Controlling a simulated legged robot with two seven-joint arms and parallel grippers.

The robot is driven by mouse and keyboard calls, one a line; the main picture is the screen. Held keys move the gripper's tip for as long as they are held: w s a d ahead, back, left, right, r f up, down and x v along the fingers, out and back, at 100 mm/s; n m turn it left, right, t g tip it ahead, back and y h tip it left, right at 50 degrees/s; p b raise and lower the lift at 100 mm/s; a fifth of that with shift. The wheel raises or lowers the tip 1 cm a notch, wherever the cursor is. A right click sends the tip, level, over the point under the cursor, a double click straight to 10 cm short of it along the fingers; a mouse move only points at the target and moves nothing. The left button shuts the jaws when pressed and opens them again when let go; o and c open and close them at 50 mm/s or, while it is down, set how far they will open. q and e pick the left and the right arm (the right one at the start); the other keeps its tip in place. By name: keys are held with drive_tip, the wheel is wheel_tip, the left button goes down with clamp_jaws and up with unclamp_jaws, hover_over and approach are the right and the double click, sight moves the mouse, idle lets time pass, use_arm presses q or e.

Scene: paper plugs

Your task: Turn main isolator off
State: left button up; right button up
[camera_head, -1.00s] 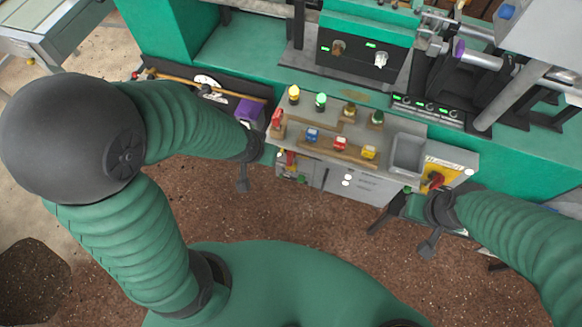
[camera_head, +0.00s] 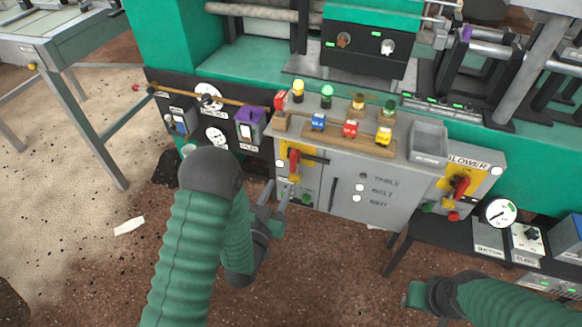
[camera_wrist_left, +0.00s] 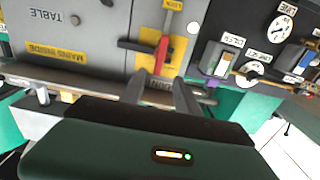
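The main isolator has a red handle (camera_head: 294,163) on a yellow plate at the left of the grey cabinet front (camera_head: 345,170). The handle stands roughly upright in the head view. My left gripper (camera_head: 276,188) is just below and in front of the isolator in the head view. Its two fingers (camera_wrist_left: 160,86) are apart with nothing between them, not visibly touching the handle. My right gripper (camera_head: 412,292) is low at the right; its opening is unclear.
A similar red handle (camera_head: 460,187) on yellow, labelled BLOWER, is at the cabinet's right. Coloured buttons and a grey tray (camera_head: 428,142) sit on top. A black gauge panel (camera_head: 208,115) adjoins at left. A black stand with a suction gauge (camera_head: 501,212) is at right.

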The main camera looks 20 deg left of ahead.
sight(292, 162)
use_arm(q)
drive_tip(key=w, duration=0.3)
drive_tip(key=w+b, duration=0.1)
drive_tip(key=w, duration=0.3)
drive_tip(key=w+b, duration=0.1)
drive_tip(key=w, duration=0.3)
drive_tip(key=shift+w+d, duration=0.25)
drive_tip(key=shift+c, duration=0.2)
clamp_jaws()
idle(0.6)
